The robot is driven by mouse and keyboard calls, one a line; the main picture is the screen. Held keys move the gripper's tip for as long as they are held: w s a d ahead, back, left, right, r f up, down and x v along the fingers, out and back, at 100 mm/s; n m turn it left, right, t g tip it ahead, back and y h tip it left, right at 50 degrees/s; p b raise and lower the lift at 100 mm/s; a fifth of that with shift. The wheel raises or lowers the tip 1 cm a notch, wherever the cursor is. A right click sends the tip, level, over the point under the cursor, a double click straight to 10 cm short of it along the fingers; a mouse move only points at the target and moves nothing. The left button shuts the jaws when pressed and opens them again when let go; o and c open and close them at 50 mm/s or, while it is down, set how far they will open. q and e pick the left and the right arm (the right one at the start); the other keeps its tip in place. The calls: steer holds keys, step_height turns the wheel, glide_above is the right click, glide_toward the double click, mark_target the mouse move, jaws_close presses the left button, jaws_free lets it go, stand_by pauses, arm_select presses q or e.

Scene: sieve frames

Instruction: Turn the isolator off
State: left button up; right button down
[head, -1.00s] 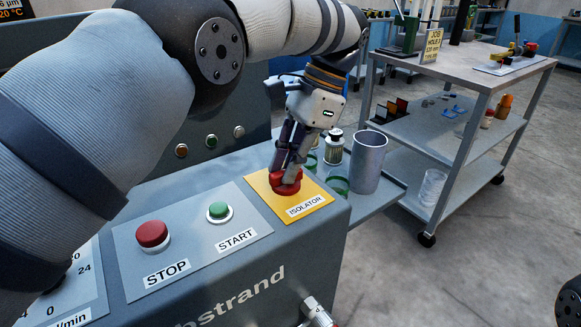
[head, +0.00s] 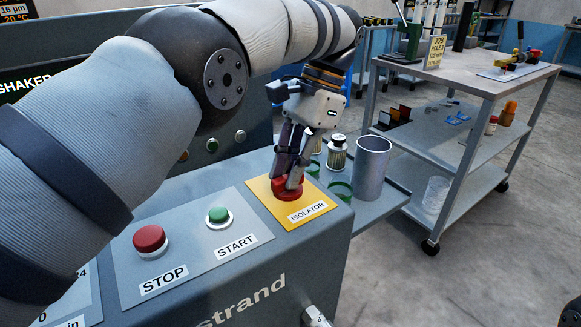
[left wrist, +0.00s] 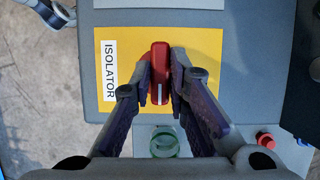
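The isolator is a red rotary knob (head: 288,194) on a yellow plate (head: 315,197) labelled ISOLATOR, at the right end of the grey machine's panel. My left gripper (head: 290,182) reaches down onto the knob from above. In the left wrist view the knob's raised red grip (left wrist: 160,68) lies between the two fingers, which press close on both sides. A white line on the grip runs lengthwise, parallel to the ISOLATOR label's long side. In the head view the fingers hide part of the knob.
A red STOP button (head: 150,239) and a green START button (head: 218,215) sit left of the plate. A metal cup (head: 371,168) and glass jars (head: 337,153) stand on a shelf behind the knob. A trolley (head: 470,85) stands at the right.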

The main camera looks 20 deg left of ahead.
arm_select(q)
steer(key=o, duration=0.3)
